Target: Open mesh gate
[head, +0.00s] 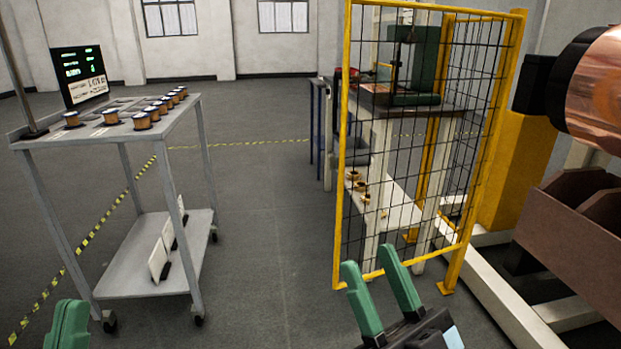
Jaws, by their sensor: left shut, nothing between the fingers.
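The mesh gate (342,150) is a yellow-framed panel of black wire mesh, right of centre in the head view. Its right side meets a yellow post (488,150); I cannot tell whether it is latched or ajar. My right gripper (369,257) is below the gate's lower left corner in the picture, its two green fingers spread and empty. It covers a little of the floor there, and I cannot tell whether it touches the frame. My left gripper (68,325) is shut and empty at the bottom left, partly cut off by the picture edge.
A grey wheeled cart (130,145) with several copper spools and a screen (80,76) stands at the left. A bench (370,105) with a green machine (415,65) stands behind the mesh. A large copper roll (595,95) is at the right. Floor between cart and gate is clear.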

